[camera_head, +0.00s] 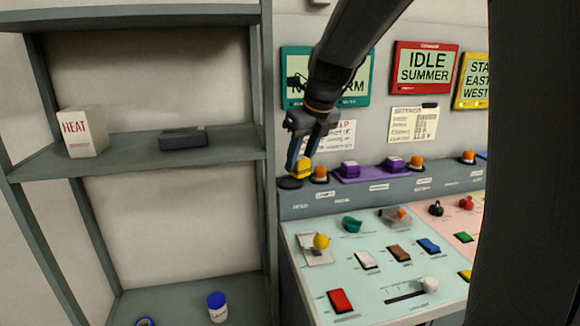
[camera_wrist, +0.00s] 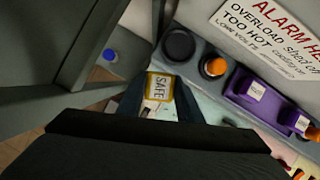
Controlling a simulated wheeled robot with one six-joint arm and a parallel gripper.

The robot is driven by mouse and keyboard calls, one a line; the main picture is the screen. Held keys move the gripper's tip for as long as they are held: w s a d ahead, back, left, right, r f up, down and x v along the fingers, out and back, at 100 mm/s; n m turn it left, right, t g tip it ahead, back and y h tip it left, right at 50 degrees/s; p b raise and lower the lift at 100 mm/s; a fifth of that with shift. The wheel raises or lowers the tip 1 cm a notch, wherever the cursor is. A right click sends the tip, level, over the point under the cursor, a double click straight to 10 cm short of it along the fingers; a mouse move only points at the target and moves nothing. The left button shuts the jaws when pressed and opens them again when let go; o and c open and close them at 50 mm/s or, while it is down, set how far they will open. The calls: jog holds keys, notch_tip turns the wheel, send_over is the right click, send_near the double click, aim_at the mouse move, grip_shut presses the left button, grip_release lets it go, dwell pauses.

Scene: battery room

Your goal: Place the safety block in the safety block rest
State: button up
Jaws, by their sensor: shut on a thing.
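The safety block is a small yellow block (camera_head: 303,167) with a "SAFE" label, seen face-on in the wrist view (camera_wrist: 160,87). My gripper (camera_head: 300,155) is shut on it, with one dark finger on each side in the wrist view (camera_wrist: 158,100). The block is by the left end of the console's raised ledge. A round black pad (camera_head: 289,183) lies on that ledge just below and left of the block; it also shows empty in the wrist view (camera_wrist: 178,44). It may be the safety block rest, but no label on it is readable.
An orange knob (camera_head: 320,173) stands right beside the pad. Further right is a purple tray (camera_head: 375,175) with purple blocks. The sloped console (camera_head: 330,270) below carries several switches. A grey shelf unit (camera_head: 230,143) stands close on the left.

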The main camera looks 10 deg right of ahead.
jog(key=w+p, duration=0.1)
jog(key=w, duration=0.2)
jog(key=w+f+p, duration=0.1)
jog(key=w, duration=0.2)
jog(key=w+f, duration=0.1)
jog(key=w, duration=0.2)
jog(key=shift+w+p, duration=0.3)
jog(key=shift+p, duration=0.1)
jog(key=shift+f+p, duration=0.65)
jog(key=shift+f, duration=1.35)
jog(key=shift+w+f+p, duration=0.25)
jog(key=shift+f+p, duration=0.1)
jog(key=shift+f, duration=0.1)
jog(key=shift+f, duration=0.2)
jog(key=o, duration=1.1)
jog(key=shift+c, duration=0.2)
